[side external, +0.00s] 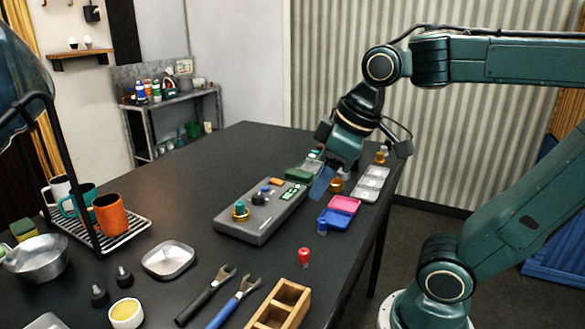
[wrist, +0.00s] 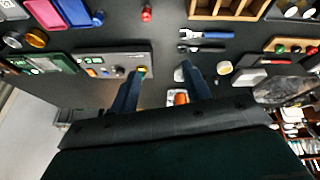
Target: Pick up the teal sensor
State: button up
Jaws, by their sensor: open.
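A small teal piece (side external: 314,154), which may be the teal sensor, sits by the green tray (side external: 300,173) at the back of the table, left of my gripper. It is too small to identify surely. My gripper (side external: 322,184) is open and empty, tilted above the table just right of the grey brewer module (side external: 262,226). In the wrist view my gripper (wrist: 163,74) shows two blue fingers spread apart over dark table. The grey module (wrist: 110,58) there lies by the left finger, with a green part (wrist: 142,70) near that fingertip.
A pink and blue tray (side external: 340,211), a blue cylinder (side external: 322,228) and a red cylinder (side external: 304,257) lie right of the module. A pale compartment tray (side external: 371,183) lies near the right edge.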

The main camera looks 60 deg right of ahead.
jog(key=w+d+r+n+g, duration=0.1)
jog(key=w+r+n, duration=0.15)
jog(key=w, duration=0.45)
jog(key=n+g, duration=0.4)
jog(key=n, duration=0.6)
send_over(239, 203)
notch_tip(239, 203, down, 5)
jog(key=shift+s, duration=0.1)
jog(key=shift+f, duration=4.25)
jog(key=shift+f, duration=2.6)
